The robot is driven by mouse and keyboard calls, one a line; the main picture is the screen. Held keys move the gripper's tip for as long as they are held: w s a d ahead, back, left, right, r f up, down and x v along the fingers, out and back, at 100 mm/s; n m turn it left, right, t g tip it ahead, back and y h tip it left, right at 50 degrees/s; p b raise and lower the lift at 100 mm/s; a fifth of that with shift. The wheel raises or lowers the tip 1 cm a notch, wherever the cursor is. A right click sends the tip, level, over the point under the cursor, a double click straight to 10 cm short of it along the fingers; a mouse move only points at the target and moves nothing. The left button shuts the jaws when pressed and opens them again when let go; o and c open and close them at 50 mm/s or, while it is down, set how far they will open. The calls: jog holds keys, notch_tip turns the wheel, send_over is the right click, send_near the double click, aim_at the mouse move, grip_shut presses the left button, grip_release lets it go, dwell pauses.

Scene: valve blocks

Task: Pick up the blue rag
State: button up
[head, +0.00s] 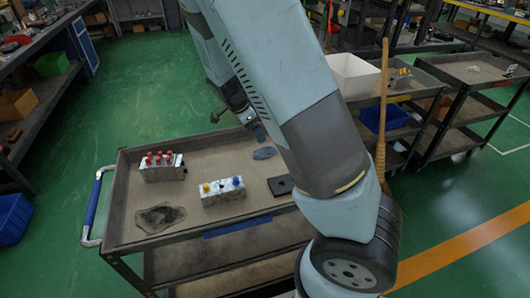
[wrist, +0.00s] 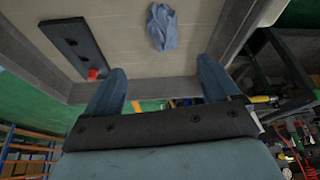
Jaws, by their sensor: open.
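The blue rag (head: 265,153) lies crumpled and flat on the cart's top near its far edge in the head view. It also shows in the wrist view (wrist: 162,27) at the top, beyond the fingertips. My gripper (wrist: 160,82) is open, with two blue fingers spread apart and nothing between them. In the head view a bluish finger (head: 259,134) hangs just behind and above the rag, apart from it. The rest of the gripper is mostly hidden by my arm there.
A white bin (head: 352,75) stands on another cart behind. Bare top surrounds the rag.

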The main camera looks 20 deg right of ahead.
aim_at(264, 147)
jog(key=x, duration=0.6)
jog(key=shift+d+f, duration=0.1)
jog(key=shift+f, duration=0.3)
jog(key=shift+w+a+x, duration=0.1)
jog(key=shift+w+x, duration=0.1)
jog(key=shift+x, duration=1.1)
jog(key=shift+w+a+x, duration=0.15)
jog(key=shift+x, duration=1.2)
jog(key=shift+c, duration=0.3)
jog(key=c, duration=1.1)
